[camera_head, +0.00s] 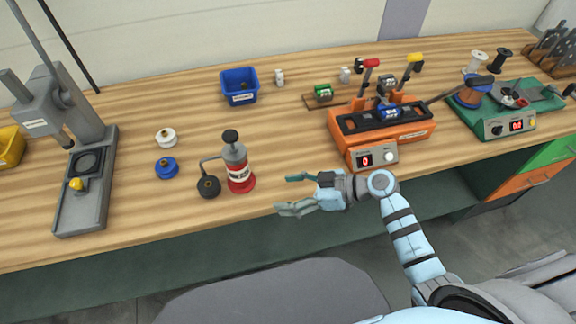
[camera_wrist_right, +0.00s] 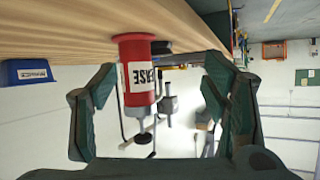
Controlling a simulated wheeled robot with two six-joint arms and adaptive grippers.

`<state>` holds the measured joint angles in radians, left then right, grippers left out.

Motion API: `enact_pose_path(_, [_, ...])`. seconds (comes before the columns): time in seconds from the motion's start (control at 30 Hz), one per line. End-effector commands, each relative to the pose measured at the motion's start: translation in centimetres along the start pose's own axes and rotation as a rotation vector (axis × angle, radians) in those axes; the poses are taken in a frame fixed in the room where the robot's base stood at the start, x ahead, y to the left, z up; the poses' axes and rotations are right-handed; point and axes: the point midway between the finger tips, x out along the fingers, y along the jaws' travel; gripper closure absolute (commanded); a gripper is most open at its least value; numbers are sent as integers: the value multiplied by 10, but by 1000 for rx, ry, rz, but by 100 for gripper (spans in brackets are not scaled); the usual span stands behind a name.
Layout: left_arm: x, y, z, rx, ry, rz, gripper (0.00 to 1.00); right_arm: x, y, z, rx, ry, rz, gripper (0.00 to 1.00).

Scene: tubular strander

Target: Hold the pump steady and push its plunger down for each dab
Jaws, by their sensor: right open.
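The pump (camera_head: 237,165) is a red and grey cylinder with a white label and a black plunger knob (camera_head: 230,136). It stands upright on the wooden bench, with a side arm ending in a black round part (camera_head: 208,186) at its left. My right gripper (camera_head: 283,194) is open at the bench's front edge, to the right of the pump and apart from it. In the right wrist view the pump (camera_wrist_right: 138,80) appears upside down between the open fingers (camera_wrist_right: 160,112), beyond their tips. My left gripper is not in view.
A blue spool (camera_head: 166,168) and a white spool (camera_head: 166,138) lie left of the pump. A grey press (camera_head: 95,175) stands further left. A blue bin (camera_head: 239,87) is behind. An orange machine (camera_head: 385,145) and a green station (camera_head: 500,122) stand to the right.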

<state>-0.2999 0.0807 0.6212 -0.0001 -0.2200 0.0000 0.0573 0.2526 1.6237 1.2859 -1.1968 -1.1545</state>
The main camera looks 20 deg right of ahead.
Motion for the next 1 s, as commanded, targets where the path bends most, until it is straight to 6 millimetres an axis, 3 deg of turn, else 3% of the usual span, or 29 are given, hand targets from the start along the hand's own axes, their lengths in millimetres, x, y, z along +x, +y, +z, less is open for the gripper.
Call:
enact_pose_path(0.1, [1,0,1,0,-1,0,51,-2,27,-32,-59,133,15,32])
enact_pose_path(0.27, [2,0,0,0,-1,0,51,8,37,-46,-81,187,27,32])
enact_pose_path(0.47, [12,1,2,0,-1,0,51,62,37,-54,-79,188,25,32])
enact_pose_path(0.53, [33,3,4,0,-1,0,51,83,38,-52,-82,188,26,32])
enact_pose_path(0.7, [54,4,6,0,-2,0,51,112,39,-58,-80,184,26,32])
enact_pose_path(1.0, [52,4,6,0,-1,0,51,114,39,-64,-79,181,27,35])
